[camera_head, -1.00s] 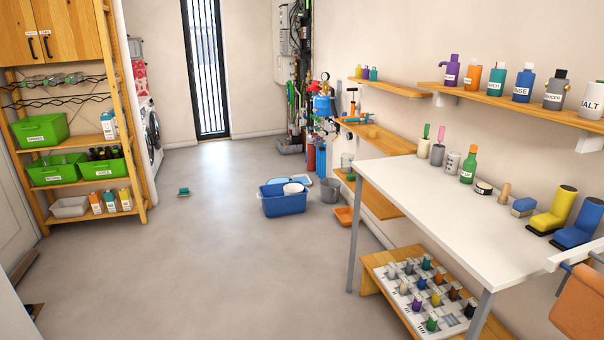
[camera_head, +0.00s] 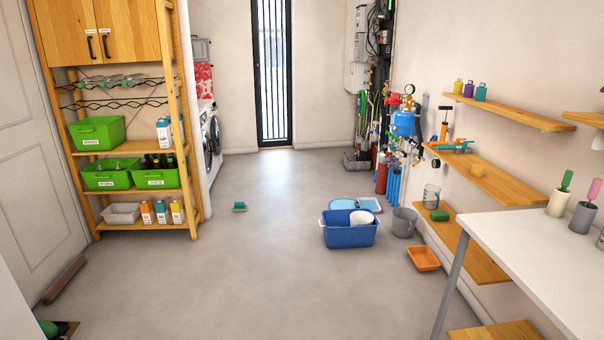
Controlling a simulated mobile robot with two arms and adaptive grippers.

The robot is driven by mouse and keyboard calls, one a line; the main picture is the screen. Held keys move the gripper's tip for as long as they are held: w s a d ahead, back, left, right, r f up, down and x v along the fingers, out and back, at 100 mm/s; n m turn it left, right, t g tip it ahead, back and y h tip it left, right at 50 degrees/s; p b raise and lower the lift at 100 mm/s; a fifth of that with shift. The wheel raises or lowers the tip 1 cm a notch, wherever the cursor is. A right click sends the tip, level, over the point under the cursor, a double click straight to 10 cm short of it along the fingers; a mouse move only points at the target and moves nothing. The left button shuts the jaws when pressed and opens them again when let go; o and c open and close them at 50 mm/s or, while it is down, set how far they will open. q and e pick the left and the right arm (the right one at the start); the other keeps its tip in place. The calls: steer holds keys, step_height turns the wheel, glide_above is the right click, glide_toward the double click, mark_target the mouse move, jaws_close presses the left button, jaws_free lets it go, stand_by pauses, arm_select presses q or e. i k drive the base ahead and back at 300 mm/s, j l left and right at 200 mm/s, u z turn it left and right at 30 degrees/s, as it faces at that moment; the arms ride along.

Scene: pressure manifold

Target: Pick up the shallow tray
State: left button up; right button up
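A small shallow orange tray (camera_head: 424,258) lies on the floor near the right wall, in front of a grey bucket (camera_head: 404,223). Behind the blue tub (camera_head: 349,236) lies a flat light-blue item (camera_head: 343,204), partly hidden by the tub; I cannot tell if it is a tray. A white round vessel sits in the tub. Neither of my grippers is in view.
A white table (camera_head: 530,250) stands at the right, its leg near the orange tray. Wooden shelves (camera_head: 490,175) line the right wall. A wooden rack (camera_head: 190,130) with green bins stands at the left. A small green item (camera_head: 239,207) lies mid-floor; the floor around it is clear.

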mark_target(372, 203)
steer(key=i, duration=3.2)
steer(key=i+j+u, duration=0.1)
steer(key=i+u, duration=0.2)
steer(key=i, duration=0.5)
steer(key=i+l+u, duration=0.25)
steer(key=i, duration=0.55)
steer(key=i+j+z, duration=0.15)
steer(key=i, duration=0.4)
steer(key=i+j+z, duration=0.2)
steer(key=i, duration=0.35)
steer(key=i+j+z, duration=0.15)
steer(key=i, duration=0.4)
steer(key=i+l+z, duration=0.1)
steer(key=i+z, duration=0.55)
steer(key=z, duration=0.25)
steer(key=i+j+z, duration=0.15)
steer(key=i+z, duration=0.3)
steer(key=i+j+z, duration=0.2)
steer(key=z, duration=0.25)
steer(key=i+j+z, duration=0.2)
steer(key=z, duration=0.25)
steer(key=i+j+z, duration=0.25)
steer(key=z, duration=0.2)
steer(key=i+j+z, duration=0.15)
steer(key=j+z, duration=0.25)
steer(key=i+j+z, duration=0.1)
steer(key=j+z, duration=0.35)
